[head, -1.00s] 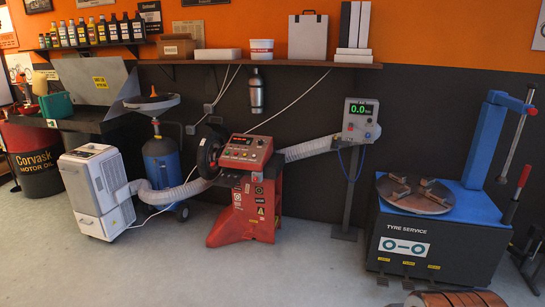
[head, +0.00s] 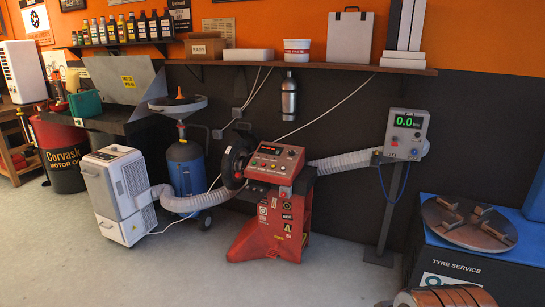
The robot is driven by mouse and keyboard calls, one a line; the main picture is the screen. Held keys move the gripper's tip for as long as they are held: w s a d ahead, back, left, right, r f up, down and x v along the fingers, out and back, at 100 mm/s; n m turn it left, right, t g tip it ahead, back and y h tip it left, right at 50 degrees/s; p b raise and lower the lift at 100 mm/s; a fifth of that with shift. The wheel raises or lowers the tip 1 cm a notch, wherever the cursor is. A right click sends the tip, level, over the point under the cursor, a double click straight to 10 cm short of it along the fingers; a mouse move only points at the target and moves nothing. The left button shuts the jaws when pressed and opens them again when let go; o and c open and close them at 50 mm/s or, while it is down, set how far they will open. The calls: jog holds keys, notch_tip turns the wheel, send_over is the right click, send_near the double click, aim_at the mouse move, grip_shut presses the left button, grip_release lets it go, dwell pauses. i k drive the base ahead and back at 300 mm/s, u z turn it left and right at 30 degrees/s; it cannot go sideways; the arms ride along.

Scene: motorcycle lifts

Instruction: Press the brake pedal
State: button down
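No brake pedal can be made out in the head view. A red machine (head: 275,205) with a sloping control panel and a dark wheel (head: 237,158) on its left side stands on the floor at the middle. A tyre service machine (head: 468,262) with a dark body and a round turntable (head: 469,222) is at the right, partly cut off by the frame edge; its lower front is out of view.
A white wheeled unit (head: 118,195) with a ribbed hose and a blue tank (head: 187,166) stand left of the red machine. A gauge post (head: 388,215) stands right of it. The grey floor (head: 180,275) in front is clear.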

aim_at(272, 253)
jog(key=u, duration=0.3)
jog(key=i, duration=1.7)
jog(key=u, duration=0.45)
jog(key=i, duration=1.7)
jog(key=u, duration=0.15)
